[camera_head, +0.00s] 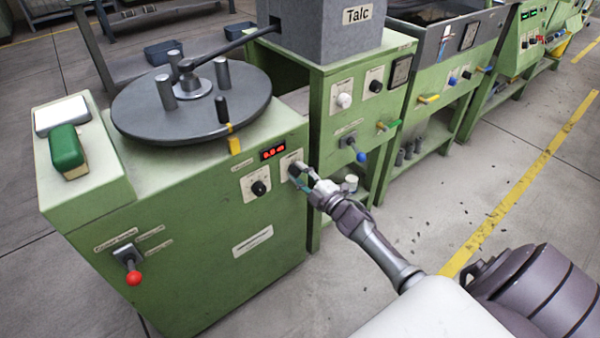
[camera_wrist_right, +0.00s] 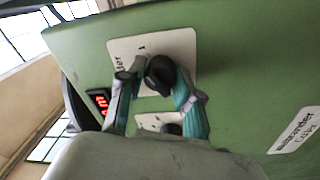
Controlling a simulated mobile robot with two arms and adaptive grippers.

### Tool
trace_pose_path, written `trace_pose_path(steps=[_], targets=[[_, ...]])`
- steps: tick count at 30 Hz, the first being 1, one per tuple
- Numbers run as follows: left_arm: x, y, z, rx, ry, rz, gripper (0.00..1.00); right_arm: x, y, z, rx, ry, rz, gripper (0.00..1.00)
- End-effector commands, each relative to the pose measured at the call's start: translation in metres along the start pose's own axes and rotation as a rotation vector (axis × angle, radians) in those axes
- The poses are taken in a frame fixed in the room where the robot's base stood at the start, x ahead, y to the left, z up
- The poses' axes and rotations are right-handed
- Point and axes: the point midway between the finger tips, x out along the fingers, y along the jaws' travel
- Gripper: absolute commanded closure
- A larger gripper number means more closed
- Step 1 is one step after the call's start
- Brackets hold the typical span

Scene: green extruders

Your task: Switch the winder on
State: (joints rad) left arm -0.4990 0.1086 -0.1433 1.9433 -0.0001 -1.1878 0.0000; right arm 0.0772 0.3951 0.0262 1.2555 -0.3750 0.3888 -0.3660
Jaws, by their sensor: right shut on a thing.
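The winder (camera_head: 190,215) is a green cabinet with a round grey turntable (camera_head: 185,105) on top. A red digital display (camera_head: 272,151) glows on its front. Below the display is a black knob (camera_head: 258,188) on a white plate. My right gripper (camera_head: 300,174) is at a second white plate to the right of that knob. In the right wrist view, my right gripper (camera_wrist_right: 160,90) has its two fingers shut around a black knob (camera_wrist_right: 160,72) on a white plate (camera_wrist_right: 180,52). In the head view that knob is mostly hidden by the gripper. My left gripper is not in view.
A lever with a red ball (camera_head: 134,278) sticks out of the winder's front left. A green machine with a grey Talc box (camera_head: 325,30) stands close behind.

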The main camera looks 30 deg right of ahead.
Motion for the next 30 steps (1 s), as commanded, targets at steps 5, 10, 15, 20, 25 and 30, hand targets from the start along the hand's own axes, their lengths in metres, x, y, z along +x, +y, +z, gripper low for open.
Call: trace_pose_path(steps=[5,10,15,20,25,30], targets=[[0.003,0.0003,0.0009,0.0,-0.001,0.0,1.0,-0.0006,-0.0018,0.0003,0.023,-0.003,-0.001,1.0],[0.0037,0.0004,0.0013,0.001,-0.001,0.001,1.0,-0.0006,-0.002,0.0003,0.027,-0.003,-0.001,1.0],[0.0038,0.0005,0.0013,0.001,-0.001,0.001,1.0,-0.0007,-0.0021,0.0003,0.026,-0.003,-0.001,1.0],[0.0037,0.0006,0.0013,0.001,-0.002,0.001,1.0,-0.0006,-0.0019,0.0002,0.025,-0.002,-0.001,0.44],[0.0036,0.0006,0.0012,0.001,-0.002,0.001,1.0,-0.0003,-0.0011,0.0001,0.024,-0.002,0.0,0.41],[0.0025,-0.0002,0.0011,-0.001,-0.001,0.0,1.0,-0.0017,-0.001,0.0002,0.023,-0.002,0.0,0.41]])
